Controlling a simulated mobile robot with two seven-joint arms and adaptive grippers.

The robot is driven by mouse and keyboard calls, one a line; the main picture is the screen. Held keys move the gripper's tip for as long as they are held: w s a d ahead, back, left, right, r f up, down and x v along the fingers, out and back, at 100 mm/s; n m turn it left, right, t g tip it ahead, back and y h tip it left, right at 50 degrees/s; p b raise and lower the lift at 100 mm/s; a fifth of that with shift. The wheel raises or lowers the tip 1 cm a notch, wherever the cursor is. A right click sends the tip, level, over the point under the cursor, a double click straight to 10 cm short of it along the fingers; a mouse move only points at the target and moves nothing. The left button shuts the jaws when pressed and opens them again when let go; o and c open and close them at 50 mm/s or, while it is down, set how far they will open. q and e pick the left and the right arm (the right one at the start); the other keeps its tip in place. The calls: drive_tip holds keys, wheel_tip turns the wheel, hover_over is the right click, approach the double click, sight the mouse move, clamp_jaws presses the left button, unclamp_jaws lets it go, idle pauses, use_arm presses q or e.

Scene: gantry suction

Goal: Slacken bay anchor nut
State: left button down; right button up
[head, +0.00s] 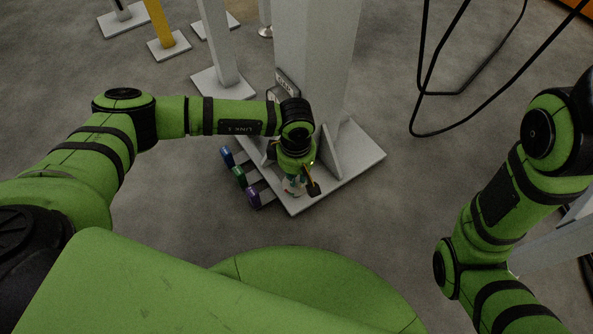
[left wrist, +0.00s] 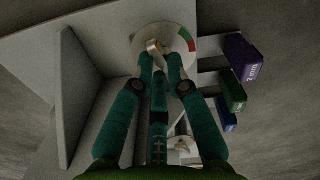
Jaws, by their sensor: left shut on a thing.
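My left gripper (head: 297,184) points down at the base plate (head: 345,162) of a grey column. In the left wrist view its teal fingers (left wrist: 159,60) are shut on the anchor nut (left wrist: 153,46), a small tan piece whose outline is partly hidden by the fingertips. The nut is at the middle of a pale round dial (left wrist: 172,33) with a red and green mark on its right side. My right gripper is out of view; only the right arm shows in the head view.
Purple (left wrist: 243,58), green (left wrist: 231,90) and blue (left wrist: 226,114) blocks sit on bars beside the plate. A second pale disc (left wrist: 183,150) is partly hidden by a finger. An upright gusset (left wrist: 78,95) stands on the plate. Black cables (head: 435,95) hang at right.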

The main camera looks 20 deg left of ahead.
use_arm(q)
drive_tip(key=c, duration=1.2)
unclamp_jaws()
drive_tip(key=shift+s+a+f, duration=0.2)
drive_tip(key=shift+s+f, duration=0.1)
drive_tip(key=shift+s, duration=0.15)
drive_tip(key=shift+o, duration=0.2)
drive_tip(key=shift+w, duration=0.1)
drive_tip(key=shift+w+r, duration=0.1)
drive_tip(key=shift+r, duration=0.4)
wheel_tip(320, 180, up, 11)
drive_tip(key=shift+r, duration=0.1)
